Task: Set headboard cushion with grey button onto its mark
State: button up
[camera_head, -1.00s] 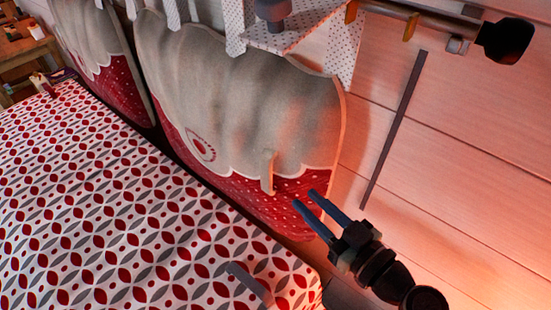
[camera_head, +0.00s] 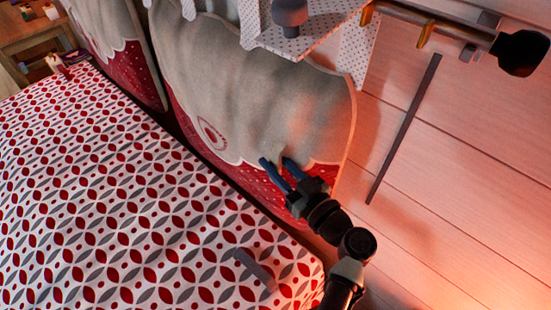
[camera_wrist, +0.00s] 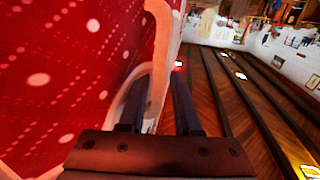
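A large headboard cushion (camera_head: 270,95), grey above and dotted red below, hangs against the wall with a round, red-ringed button (camera_head: 212,134). I cannot tell whether the button's middle is grey. A second such cushion (camera_head: 108,30) is to its left. My gripper (camera_head: 277,163) is open at the near cushion's lower right, over the place of its tan tab. In the wrist view, the cushion's red part (camera_wrist: 60,70) fills the left and the tan tab (camera_wrist: 157,50) shows between and beyond the open fingers (camera_wrist: 158,95). A dark strip (camera_head: 405,130), possibly the mark, runs along the wall at right.
The bed with its patterned cover (camera_head: 110,190) fills the lower left, and a grey bar (camera_head: 255,268) shows at its near edge. A dotted shelf (camera_head: 305,35) with a grey knob overhangs the cushion's top. A wooden table (camera_head: 35,30) stands far left.

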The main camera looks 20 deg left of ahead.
jog(key=shift+w+a, duration=0.1)
jog(key=shift+a, duration=0.05)
jog(key=shift+c, duration=0.3)
grip_shut()
dwell(1.1)
